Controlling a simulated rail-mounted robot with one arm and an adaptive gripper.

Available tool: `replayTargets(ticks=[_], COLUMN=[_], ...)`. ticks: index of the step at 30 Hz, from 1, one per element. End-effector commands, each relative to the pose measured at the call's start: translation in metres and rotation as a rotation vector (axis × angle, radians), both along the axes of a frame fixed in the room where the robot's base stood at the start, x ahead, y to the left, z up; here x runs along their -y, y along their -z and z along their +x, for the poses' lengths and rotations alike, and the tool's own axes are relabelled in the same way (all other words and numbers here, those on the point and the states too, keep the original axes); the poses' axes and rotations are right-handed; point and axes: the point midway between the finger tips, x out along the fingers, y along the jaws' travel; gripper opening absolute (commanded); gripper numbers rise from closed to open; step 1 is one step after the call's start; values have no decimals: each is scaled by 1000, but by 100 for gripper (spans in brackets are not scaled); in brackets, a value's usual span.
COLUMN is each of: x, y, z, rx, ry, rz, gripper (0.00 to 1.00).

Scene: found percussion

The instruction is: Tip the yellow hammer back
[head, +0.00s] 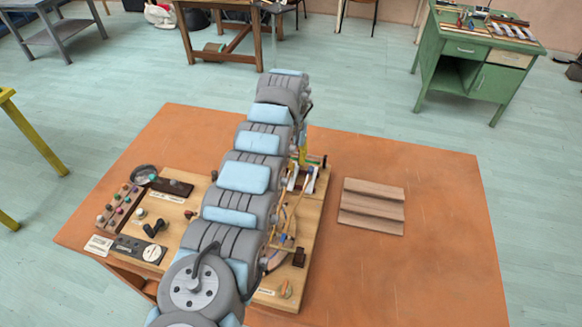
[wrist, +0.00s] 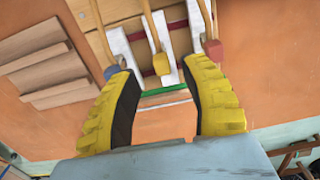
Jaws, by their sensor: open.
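The yellow hammer (wrist: 160,64) shows in the wrist view as a yellow head on a thin wooden handle. It is the middle one of three hammers, between a blue-headed hammer (wrist: 111,72) on the left and a red-headed one (wrist: 214,49) on the right. White bars (wrist: 170,75) with dark red bands lie behind them. My gripper (wrist: 158,74) is open, its yellow fingers on either side of the yellow head in the picture. I see a gap on each side of the head; whether the gripper is level with it in depth I cannot tell. In the head view my arm hides most of this area.
The wooden board (head: 316,213) with the instrument parts stands on an orange table (head: 440,230). A ridged wooden block (head: 372,205) lies to its right. A box with coloured knobs (head: 119,205) is at the left. The table's right side is clear.

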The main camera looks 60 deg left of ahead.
Motion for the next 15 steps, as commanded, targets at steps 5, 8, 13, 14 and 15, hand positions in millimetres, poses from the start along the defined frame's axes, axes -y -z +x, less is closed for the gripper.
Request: replayTargets(ticks=[5, 8, 13, 14, 15], x=[1, 0, 0, 0, 0], y=[26, 35, 42, 42, 43], z=[-1, -1, -1, 0, -1], rx=[-3, -1, -1, -1, -1], ry=[-1, -1, -1, -1, -1], rz=[-3, -1, -1, -1, -1], gripper=[46, 46, 46, 46, 46])
